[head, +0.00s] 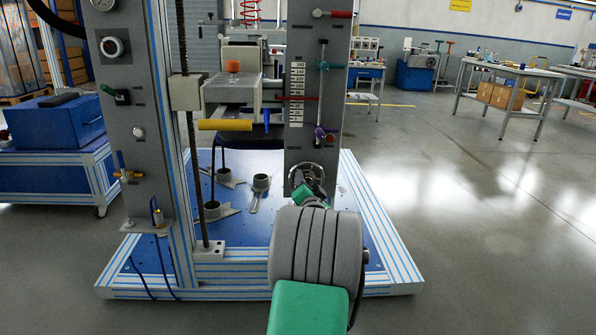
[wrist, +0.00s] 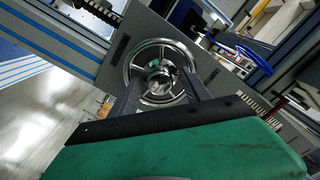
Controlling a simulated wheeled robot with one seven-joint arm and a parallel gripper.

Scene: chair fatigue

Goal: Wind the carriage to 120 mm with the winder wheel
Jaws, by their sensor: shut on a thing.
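The winder wheel (wrist: 136,65) is a silver spoked handwheel on a grey plate. In the head view it shows low on the right upright (head: 306,172), partly hidden behind my arm. My gripper (wrist: 160,88) reaches to the wheel's middle, its dark fingers shut on the wheel's hub or knob; I cannot tell which. The carriage (head: 232,92) is a grey block between the uprights, carrying an orange knob and a yellow bar. A white scale (head: 297,92) with black numbers stands on the right upright. A red pointer (head: 297,98) crosses it at about mid-height; the exact reading is too small to tell.
The blue base plate (head: 346,200) lies below. Open floor (head: 480,210) is to the right.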

